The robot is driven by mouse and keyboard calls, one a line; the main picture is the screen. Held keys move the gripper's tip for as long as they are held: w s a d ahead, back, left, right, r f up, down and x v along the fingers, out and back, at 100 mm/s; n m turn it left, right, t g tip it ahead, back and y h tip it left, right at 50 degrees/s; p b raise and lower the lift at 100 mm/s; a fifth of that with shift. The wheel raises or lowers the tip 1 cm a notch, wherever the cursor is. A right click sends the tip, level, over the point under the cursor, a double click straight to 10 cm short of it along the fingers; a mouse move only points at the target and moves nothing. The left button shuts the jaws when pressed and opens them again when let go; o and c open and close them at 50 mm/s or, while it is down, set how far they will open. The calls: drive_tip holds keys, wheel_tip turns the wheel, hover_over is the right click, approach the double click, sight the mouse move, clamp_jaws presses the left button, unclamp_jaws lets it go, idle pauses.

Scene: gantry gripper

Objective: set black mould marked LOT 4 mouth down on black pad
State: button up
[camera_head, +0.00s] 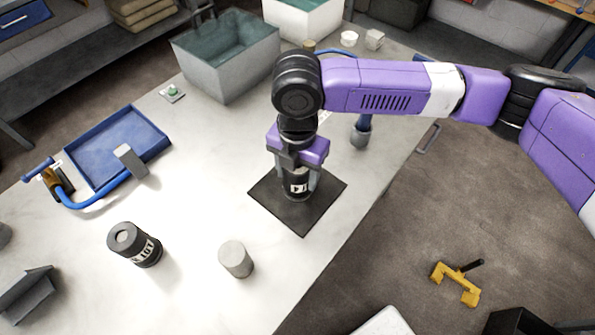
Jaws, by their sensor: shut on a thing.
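My gripper (298,175), below the purple wrist, is shut on a black cylindrical mould (298,189) with a white label. The mould is upright over the middle of the black pad (303,222). Only part of the label's dark marking shows, and I cannot read a lot number there. My fingers and wrist hide the mould's upper part. I cannot tell which end is its mouth, or whether its lower end touches the pad. A second black mould (123,238) with a white label stands at the lower left, apart from the pad; its label seems to read LOT, number unclear.
A pale grey cylinder (235,259) stands in front of the pad. A blue tray (92,160) lies at left, and a grey bin (228,75) stands behind. A dark angled block (27,293) is at lower left. The worktop's edge runs right of the pad.

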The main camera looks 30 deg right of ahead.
drive_tip(key=o, duration=1.5)
drive_tip(key=shift+c, duration=0.2)
drive_tip(key=shift+r, duration=0.1)
wheel_tip(320, 180, up, 8)
drive_tip(key=shift+f+b, duration=0.2)
drive_tip(key=shift+b, duration=0.25)
